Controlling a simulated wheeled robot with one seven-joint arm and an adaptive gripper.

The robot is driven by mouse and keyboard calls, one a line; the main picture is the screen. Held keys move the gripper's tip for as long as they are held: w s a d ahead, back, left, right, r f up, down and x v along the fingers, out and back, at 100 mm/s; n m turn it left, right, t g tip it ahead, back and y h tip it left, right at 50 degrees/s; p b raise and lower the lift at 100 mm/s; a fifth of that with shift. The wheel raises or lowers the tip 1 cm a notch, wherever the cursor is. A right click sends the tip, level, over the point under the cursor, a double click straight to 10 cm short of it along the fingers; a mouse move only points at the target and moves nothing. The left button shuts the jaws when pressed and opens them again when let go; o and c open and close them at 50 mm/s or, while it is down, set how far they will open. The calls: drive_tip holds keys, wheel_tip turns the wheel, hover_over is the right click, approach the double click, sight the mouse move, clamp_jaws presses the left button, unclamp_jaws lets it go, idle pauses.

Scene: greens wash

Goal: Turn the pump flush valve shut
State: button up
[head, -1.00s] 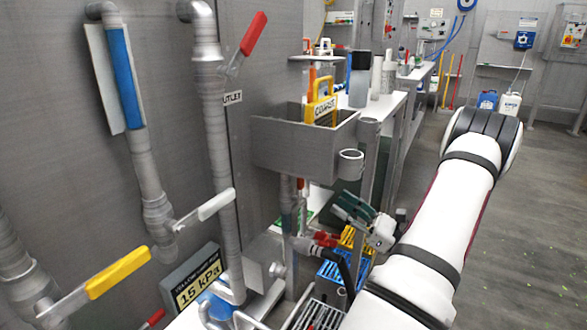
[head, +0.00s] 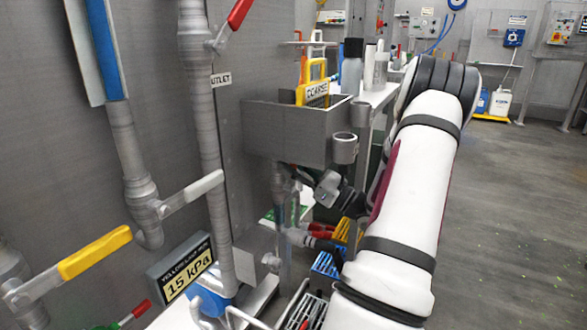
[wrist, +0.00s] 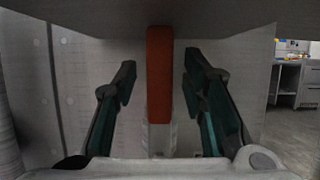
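In the wrist view an upright orange-red handle (wrist: 159,75) stands between the two dark green fingers of my gripper (wrist: 158,85). The fingers are open, with a gap on each side of the handle. No label naming it as the pump flush valve is readable. In the head view my gripper (head: 292,178) is below the grey bin (head: 285,132), beside a vertical pipe; its fingertips are largely hidden, and the handle is not clear there.
On the left wall are a red lever (head: 238,12) above the OUTLET label, a white lever (head: 195,190) and a yellow lever (head: 95,252). A 15 kPa sign (head: 182,275) stands below. The grey bin's underside is close above my gripper.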

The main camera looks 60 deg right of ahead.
drive_tip(key=shift+w, duration=0.1)
clamp_jaws()
